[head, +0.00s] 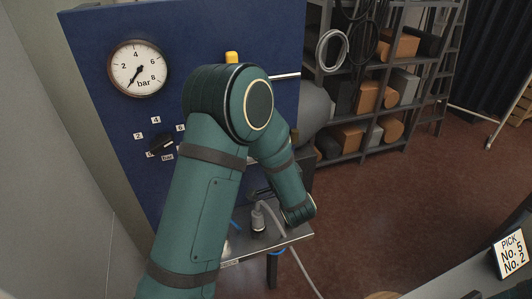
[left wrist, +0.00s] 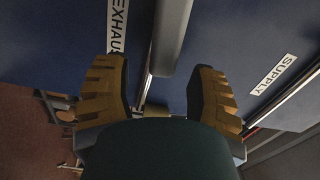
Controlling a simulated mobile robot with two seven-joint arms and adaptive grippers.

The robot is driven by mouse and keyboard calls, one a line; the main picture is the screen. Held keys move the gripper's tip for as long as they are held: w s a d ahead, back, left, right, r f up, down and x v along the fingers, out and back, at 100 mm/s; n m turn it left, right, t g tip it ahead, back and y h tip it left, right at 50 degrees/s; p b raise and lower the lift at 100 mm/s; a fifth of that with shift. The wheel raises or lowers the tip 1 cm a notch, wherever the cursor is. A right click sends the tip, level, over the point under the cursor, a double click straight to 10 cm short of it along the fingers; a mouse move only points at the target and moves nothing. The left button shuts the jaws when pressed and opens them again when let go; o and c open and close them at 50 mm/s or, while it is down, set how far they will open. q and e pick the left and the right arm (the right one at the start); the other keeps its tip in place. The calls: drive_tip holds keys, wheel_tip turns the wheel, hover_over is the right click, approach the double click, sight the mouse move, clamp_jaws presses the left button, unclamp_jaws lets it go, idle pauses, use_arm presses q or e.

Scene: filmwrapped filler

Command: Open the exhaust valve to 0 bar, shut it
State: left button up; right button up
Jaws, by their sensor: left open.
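A round white pressure gauge (head: 138,68) is on the blue panel (head: 85,50) in the head view. Its needle points to the lower left, below the 2 mark, near the low end. In the left wrist view my left gripper (left wrist: 158,72) is open, with a yellow ridged finger on each side. A grey bar (left wrist: 172,35) reaches down toward the gap between the fingertips; neither finger visibly touches it. The label reading EXHAUS (left wrist: 117,25) is left of the bar, and the SUPPLY label (left wrist: 272,75) is to the right. My arm covers much of the panel in the head view.
A black knob (head: 160,145) with a bar scale is below the gauge. A yellow part (head: 232,57) shows above my arm. A small metal shelf (head: 285,238) carries a grey plug (head: 258,216) with a cable. Storage racks (head: 375,135) stand at right; the red floor between is clear.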

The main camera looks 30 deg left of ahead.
use_arm(q)
drive_tip(key=v, duration=0.9)
drive_tip(key=shift+s+d, duration=0.25)
drive_tip(key=shift+s, duration=0.05)
use_arm(e)
drive_tip(key=shift+s, duration=0.15)
